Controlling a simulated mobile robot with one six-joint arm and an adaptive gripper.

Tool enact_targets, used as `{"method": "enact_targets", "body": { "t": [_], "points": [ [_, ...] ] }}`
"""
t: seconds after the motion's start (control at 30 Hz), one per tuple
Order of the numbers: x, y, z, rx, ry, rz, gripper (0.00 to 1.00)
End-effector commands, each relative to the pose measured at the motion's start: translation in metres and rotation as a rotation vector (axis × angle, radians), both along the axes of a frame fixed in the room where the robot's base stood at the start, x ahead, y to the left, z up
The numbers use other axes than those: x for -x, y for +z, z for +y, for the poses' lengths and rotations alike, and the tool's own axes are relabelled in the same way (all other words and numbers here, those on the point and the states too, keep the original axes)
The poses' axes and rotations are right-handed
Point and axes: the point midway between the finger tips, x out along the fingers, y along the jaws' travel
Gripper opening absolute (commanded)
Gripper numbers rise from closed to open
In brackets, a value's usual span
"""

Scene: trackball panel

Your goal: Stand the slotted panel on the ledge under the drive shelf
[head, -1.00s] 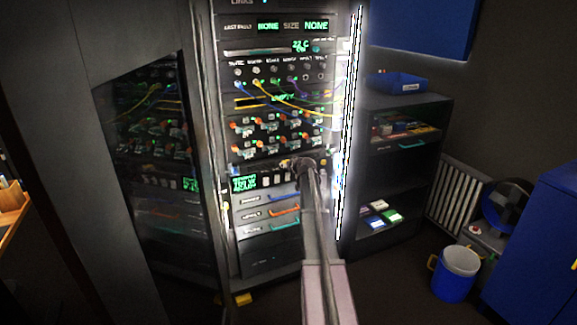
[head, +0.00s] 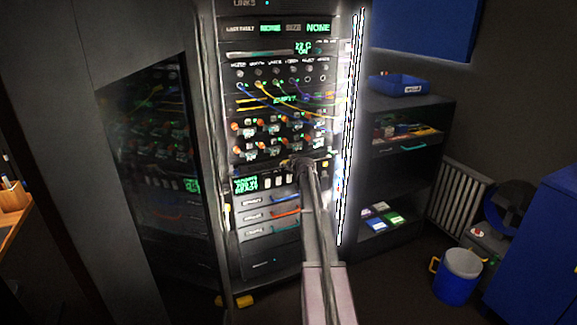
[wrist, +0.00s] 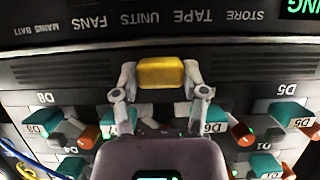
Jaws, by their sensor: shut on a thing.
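My gripper (wrist: 160,80) is shut on a yellow block (wrist: 160,72), which sits between its two fingertips in the wrist view. I cannot tell whether the block is part of a larger piece. The drive shelf's units (wrist: 290,112), with teal tags, show past the fingers. In the head view, the drive shelf (head: 280,133) is in the lit rack, just above my gripper (head: 300,163).
A slatted pale panel or radiator (head: 460,195) is by the right wall. A dark shelf unit (head: 405,105) with a blue tray (head: 398,85) stands right of the rack. A blue bucket (head: 457,275) is on the floor. Looped cables (wrist: 25,160) are close to the gripper's left.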

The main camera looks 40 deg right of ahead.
Motion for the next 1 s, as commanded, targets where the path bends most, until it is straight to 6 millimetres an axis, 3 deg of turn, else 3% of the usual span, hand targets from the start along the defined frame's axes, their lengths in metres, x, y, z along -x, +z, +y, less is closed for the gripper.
{"method": "enact_targets", "body": {
  "t": [1.0],
  "points": [
    [-0.018,0.0,-0.004,0.0,-0.001,-0.001,0.0]
  ]
}}
